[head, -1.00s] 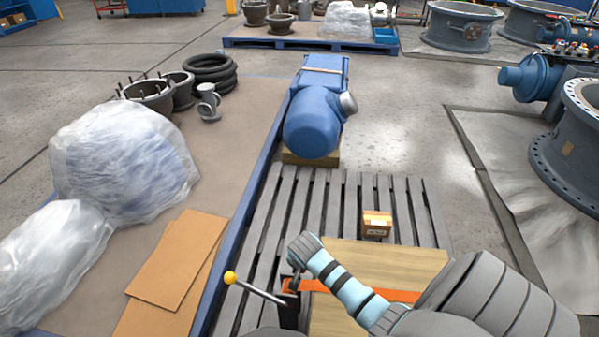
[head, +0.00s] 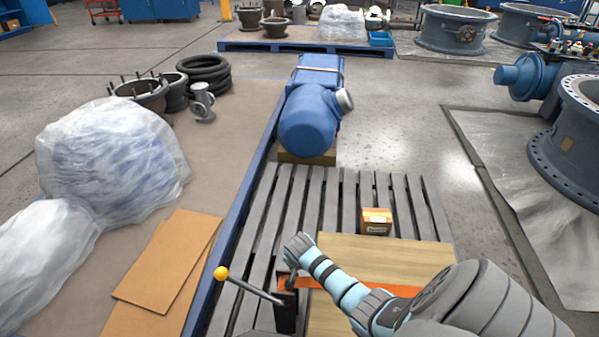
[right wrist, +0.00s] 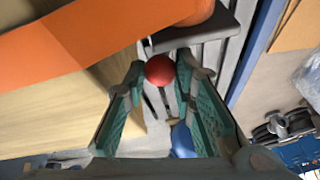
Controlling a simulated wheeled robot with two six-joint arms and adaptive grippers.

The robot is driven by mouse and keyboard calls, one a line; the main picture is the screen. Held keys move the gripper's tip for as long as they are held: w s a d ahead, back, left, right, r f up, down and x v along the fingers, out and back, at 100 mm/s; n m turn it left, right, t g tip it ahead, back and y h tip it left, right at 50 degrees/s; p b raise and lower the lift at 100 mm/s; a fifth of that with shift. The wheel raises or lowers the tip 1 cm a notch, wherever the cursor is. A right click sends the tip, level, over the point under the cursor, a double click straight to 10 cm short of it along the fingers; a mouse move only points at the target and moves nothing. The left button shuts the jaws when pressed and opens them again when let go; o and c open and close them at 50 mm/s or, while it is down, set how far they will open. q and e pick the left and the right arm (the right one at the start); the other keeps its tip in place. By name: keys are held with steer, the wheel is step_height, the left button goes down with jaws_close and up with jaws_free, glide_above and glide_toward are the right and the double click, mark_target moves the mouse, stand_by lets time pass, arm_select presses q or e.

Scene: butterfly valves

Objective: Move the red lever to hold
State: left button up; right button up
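A red ball knob (right wrist: 160,69) shows in the right wrist view, between the two fingertips of my right gripper (right wrist: 159,78). The fingers stand apart on either side of the knob; I cannot tell whether they touch it. Its lever rod is not clear. In the head view my right gripper (head: 291,280) points down beside a dark post, and the red knob is not visible there. A second lever with a yellow ball knob (head: 221,273) reaches out to the left of that post. My left gripper is not in view.
An orange bar (head: 390,290) lies over a wooden board (head: 400,257) on a grey slatted pallet (head: 338,205). A small carton (head: 376,222) stands behind the board. A blue motor-like unit (head: 308,120) is farther back. Cardboard sheets (head: 165,265) lie at left.

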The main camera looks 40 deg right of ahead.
jaws_close()
steer(key=shift+w+a+r, duration=0.1)
steer(key=shift+w+a, duration=0.15)
steer(key=shift+w, duration=0.05)
steer(key=shift+w+a+g+h+b, duration=0.45)
steer(key=shift+w+a+g+h, duration=0.2)
steer(key=shift+w+g, duration=0.2)
steer(key=shift+r+n+h, duration=0.1)
steer(key=shift+n+h, duration=0.15)
steer(key=shift+n, duration=0.05)
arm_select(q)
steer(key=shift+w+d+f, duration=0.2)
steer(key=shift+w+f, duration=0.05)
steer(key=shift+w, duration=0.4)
arm_select(e)
steer(key=shift+g, duration=0.25)
steer(key=o, duration=0.7)
jaws_free()
steer(key=shift+r, duration=0.1)
